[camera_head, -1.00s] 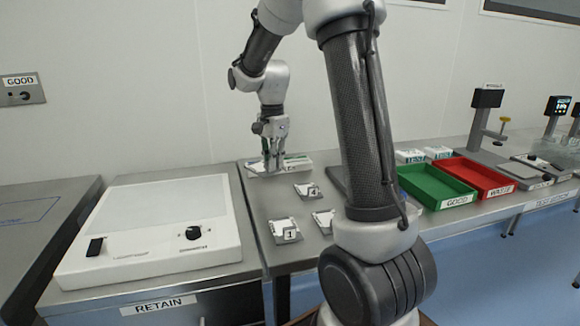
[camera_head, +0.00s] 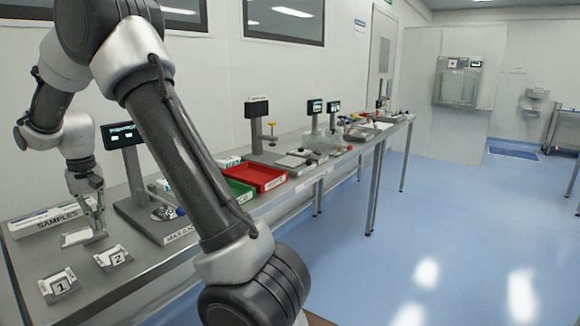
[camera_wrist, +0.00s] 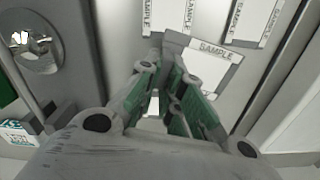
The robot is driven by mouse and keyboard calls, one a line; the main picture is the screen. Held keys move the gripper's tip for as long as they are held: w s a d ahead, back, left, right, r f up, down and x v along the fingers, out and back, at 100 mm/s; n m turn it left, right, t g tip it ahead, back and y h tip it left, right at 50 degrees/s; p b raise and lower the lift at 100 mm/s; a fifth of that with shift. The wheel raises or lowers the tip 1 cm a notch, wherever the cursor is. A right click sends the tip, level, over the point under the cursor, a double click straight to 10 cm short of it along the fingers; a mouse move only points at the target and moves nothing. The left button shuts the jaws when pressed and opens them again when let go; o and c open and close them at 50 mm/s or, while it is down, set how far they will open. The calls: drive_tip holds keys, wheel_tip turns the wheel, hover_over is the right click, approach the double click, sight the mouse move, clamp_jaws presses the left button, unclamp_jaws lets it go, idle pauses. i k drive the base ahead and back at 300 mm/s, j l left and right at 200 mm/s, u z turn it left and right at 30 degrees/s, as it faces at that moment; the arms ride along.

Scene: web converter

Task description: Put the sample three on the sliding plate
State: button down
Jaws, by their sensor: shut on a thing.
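My gripper (camera_head: 96,228) is low over the left end of the bench, its fingertips at a small grey stand (camera_head: 76,239) with a white card. Its number is not readable. In the wrist view, my gripper's fingers (camera_wrist: 158,55) meet close together at a tilted white card marked SAMPLE (camera_wrist: 212,66), and the grip seems to be on its edge. I cannot tell which sample number it is. Stands marked 1 (camera_head: 60,287) and 2 (camera_head: 114,258) are nearer the front, each with a card. I cannot clearly identify the sliding plate.
A machine with a lit display (camera_head: 122,134) stands just right. A green tray (camera_head: 238,188) and a red tray (camera_head: 258,177) are farther right. Blue floor (camera_head: 420,220) is clear in front of the bench.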

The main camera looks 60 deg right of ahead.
sight(292, 161)
drive_tip(key=k+j+z, duration=0.1)
drive_tip(key=k+z, duration=0.3)
drive_tip(key=l+z, duration=0.25)
drive_tip(key=i+l+z, duration=0.15)
drive_tip(key=i+l, duration=0.7)
drive_tip(key=l, duration=0.15)
drive_tip(key=i, duration=0.25)
